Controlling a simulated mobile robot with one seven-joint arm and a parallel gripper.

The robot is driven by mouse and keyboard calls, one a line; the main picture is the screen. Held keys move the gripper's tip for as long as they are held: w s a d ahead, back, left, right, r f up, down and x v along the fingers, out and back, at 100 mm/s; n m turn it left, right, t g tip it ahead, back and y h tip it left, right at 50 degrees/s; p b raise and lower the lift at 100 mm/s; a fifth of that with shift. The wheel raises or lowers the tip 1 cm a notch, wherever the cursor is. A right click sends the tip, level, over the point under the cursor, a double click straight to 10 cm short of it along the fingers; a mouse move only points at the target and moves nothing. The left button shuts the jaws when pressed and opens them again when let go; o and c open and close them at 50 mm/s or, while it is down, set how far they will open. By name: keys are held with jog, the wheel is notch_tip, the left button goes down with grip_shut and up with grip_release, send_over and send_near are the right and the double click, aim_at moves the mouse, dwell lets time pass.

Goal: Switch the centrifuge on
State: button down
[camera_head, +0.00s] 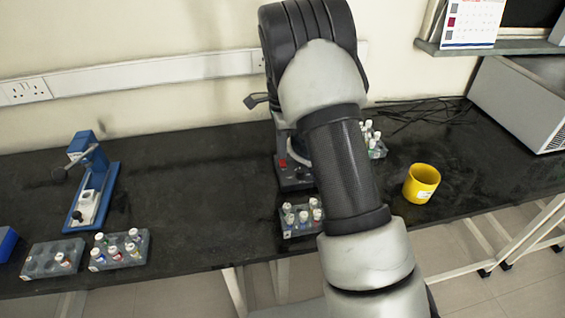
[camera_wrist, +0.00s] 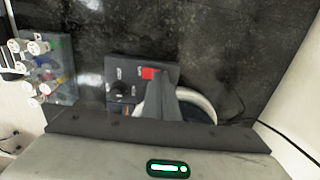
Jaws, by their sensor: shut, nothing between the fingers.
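The centrifuge shows in the head view as a dark control panel (camera_head: 295,181) with a red switch (camera_head: 283,163), largely hidden behind my arm. In the wrist view the dark panel (camera_wrist: 114,68) carries the red switch (camera_wrist: 149,73) and a black knob (camera_wrist: 122,88). A pale curved rim (camera_wrist: 207,106) shows beside my fingers. My gripper (camera_wrist: 162,82) is shut and empty, its fingertips right beside the red switch in the picture. I cannot tell whether they touch it or which way the switch is set.
A vial rack (camera_head: 301,229) stands in front of the centrifuge, another (camera_head: 379,150) behind my arm. A yellow cup (camera_head: 421,184) is to the right. A blue press-like device (camera_head: 92,180) and two racks (camera_head: 53,262) (camera_head: 120,262) stand left. Bare black bench lies between.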

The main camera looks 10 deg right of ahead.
jog(key=shift+f, duration=0.45)
jog(key=shift+r, duration=0.1)
jog(key=shift+r+p, duration=1.75)
jog(key=shift+r, duration=0.7)
jog(key=shift+r, duration=0.1)
notch_tip(320, 180, up, 10)
jog(key=n+t+p, duration=0.1)
jog(key=n+p, duration=0.1)
send_over(284, 166)
jog(key=s+r+n+t+p, duration=0.1)
jog(key=s+r+n+p, duration=0.35)
jog(key=s+r, duration=0.7)
jog(key=s+r+n+t+p, duration=0.1)
jog(key=s+r+n+p, duration=0.1)
jog(key=s+r+n, duration=0.3)
jog(key=s+r+n+t+p, duration=0.2)
jog(key=s+r+n, duration=0.4)
jog(key=s, duration=0.7)
jog(key=shift+s+r+t+p, duration=0.3)
jog(key=shift+r+p, duration=0.1)
jog(key=shift+p, duration=0.15)
